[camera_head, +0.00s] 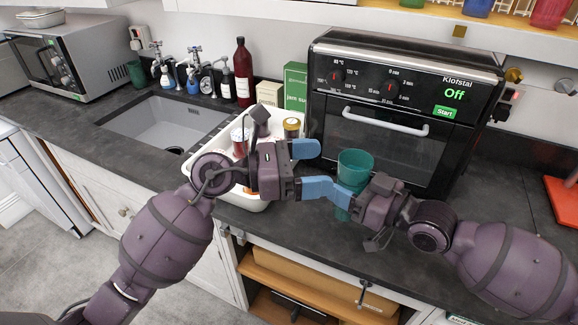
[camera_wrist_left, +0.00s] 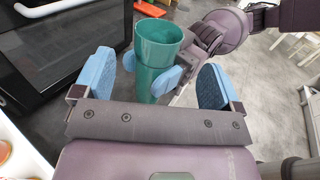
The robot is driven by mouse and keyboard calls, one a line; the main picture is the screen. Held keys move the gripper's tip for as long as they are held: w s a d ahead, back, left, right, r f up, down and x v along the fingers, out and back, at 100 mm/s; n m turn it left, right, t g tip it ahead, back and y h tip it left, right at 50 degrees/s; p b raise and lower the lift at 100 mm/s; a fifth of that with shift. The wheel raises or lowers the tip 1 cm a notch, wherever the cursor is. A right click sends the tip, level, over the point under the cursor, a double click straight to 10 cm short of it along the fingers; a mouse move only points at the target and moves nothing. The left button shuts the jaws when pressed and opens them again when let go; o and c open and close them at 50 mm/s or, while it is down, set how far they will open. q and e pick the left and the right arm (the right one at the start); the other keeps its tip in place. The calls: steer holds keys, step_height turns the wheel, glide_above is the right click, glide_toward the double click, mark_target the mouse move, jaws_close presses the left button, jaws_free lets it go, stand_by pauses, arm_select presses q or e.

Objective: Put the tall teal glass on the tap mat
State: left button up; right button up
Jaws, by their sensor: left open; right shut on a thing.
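The tall teal glass (camera_head: 355,166) is upright in front of the oven, gripped by my right gripper (camera_head: 350,188). In the left wrist view the glass (camera_wrist_left: 158,45) stands between the right gripper's blue fingers (camera_wrist_left: 150,72). My left gripper (camera_head: 312,168) is open and empty, its blue fingertips pointing at the glass from the left. In the left wrist view its fingers (camera_wrist_left: 155,82) are spread wide, with the glass beyond and between them. I cannot make out a tap mat; the counter by the taps (camera_head: 195,68) is partly crowded with bottles.
A white tray (camera_head: 222,138) with jars sits behind my left gripper. The sink (camera_head: 165,122) is left of it. A green cup (camera_head: 136,73) stands between the microwave (camera_head: 75,55) and the taps. The oven (camera_head: 395,125) stands close behind the glass.

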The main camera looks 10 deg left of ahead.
mark_target(340, 164)
arm_select(q)
steer(key=shift+x, duration=2.85)
steer(key=shift+c, duration=0.3)
steer(key=c, duration=0.9)
steer(key=shift+c, duration=0.8)
arm_select(e)
steer(key=o, duration=1.1)
